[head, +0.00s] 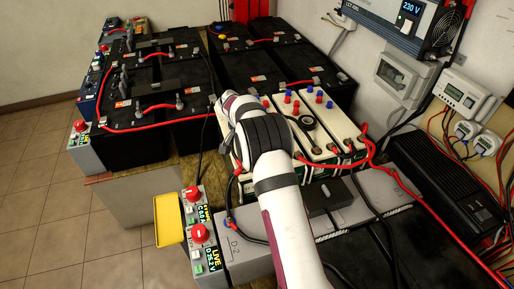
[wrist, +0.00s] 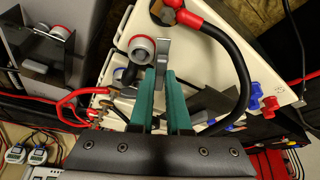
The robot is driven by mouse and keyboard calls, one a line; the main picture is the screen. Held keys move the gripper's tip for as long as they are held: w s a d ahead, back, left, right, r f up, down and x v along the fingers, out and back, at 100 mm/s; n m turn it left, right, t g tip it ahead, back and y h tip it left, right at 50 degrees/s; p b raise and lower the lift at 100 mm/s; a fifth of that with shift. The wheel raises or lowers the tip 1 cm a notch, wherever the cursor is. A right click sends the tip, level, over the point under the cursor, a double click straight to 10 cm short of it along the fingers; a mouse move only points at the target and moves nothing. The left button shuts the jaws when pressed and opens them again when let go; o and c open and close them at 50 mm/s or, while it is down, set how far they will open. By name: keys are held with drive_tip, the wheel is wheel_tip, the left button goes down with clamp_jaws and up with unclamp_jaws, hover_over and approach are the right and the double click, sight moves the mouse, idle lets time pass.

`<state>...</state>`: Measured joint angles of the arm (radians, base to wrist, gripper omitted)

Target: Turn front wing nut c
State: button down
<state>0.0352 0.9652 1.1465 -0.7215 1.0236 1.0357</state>
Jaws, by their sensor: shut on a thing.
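In the wrist view my gripper (wrist: 161,72) has two green fingers, their tips close together on a grey metal wing nut (wrist: 163,48). The wing nut sits beside a round grey post with a red ring (wrist: 142,50) on a white battery (wrist: 205,72). Which letter this nut bears cannot be read. In the head view my white arm reaches over the white batteries (head: 318,131), and it hides the gripper and the nut.
A thick black cable (wrist: 240,65) with a red end curves close to the right of my fingers. Red leads (wrist: 68,103) lie to the left. In the head view, black batteries (head: 185,75) stand behind, a grey battery (head: 345,200) in front, and a red cable (head: 365,150) to the right.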

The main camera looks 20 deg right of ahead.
drive_tip(key=m+g, duration=0.2)
drive_tip(key=m, duration=0.3)
drive_tip(key=shift+w+a, duration=0.1)
drive_tip(key=shift+w, duration=0.05)
drive_tip(key=shift+m, duration=0.4)
drive_tip(key=c, duration=0.9)
unclamp_jaws()
drive_tip(key=v, duration=1.2)
drive_tip(key=shift+w+a+f, duration=0.15)
drive_tip(key=shift+a, duration=0.15)
